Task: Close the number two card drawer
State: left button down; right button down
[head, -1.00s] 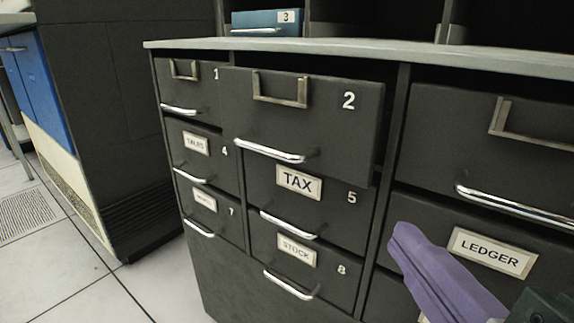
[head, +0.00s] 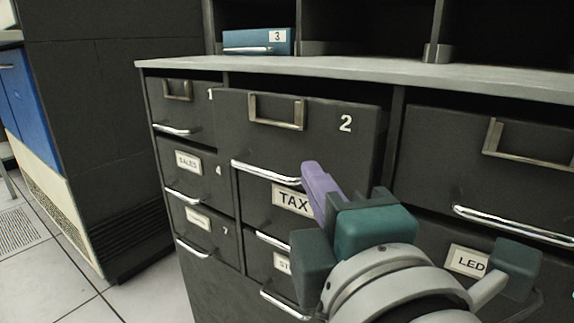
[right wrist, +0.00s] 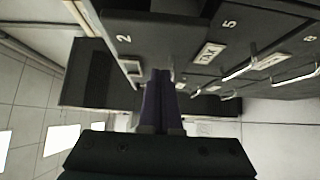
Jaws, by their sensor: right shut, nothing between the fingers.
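The number two card drawer (head: 330,133) is dark grey with a white "2", an empty metal label frame and a chrome handle (head: 265,172). It sticks out of the cabinet beyond its neighbours. It also shows in the right wrist view (right wrist: 155,35). My right gripper (head: 311,170) has its purple fingers shut and empty. Its tips are just by the right end of that handle, in front of the drawer's lower edge; I cannot tell whether they touch. In the right wrist view the shut fingers (right wrist: 161,75) point at the drawer's front. My left gripper is not in view.
The TAX drawer (head: 262,212) lies below, partly hidden by my right gripper. Drawer 1 (head: 190,112) is to the left, and the LEDGER drawer (head: 415,250) is at lower right. A blue box (head: 235,41) marked 3 stands on the shelf above. Open floor (head: 75,285) lies at left.

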aim_at(357, 169)
jog(key=shift+w+d, duration=0.75)
jog(key=shift+w, duration=0.2)
jog(key=shift+w+d+p, duration=0.15)
jog(key=shift+w+d, duration=0.55)
jog(key=shift+w, duration=0.2)
jog(key=shift+w+d+p, duration=0.15)
jog(key=shift+w+d, duration=0.5)
jog(key=shift+w, duration=0.2)
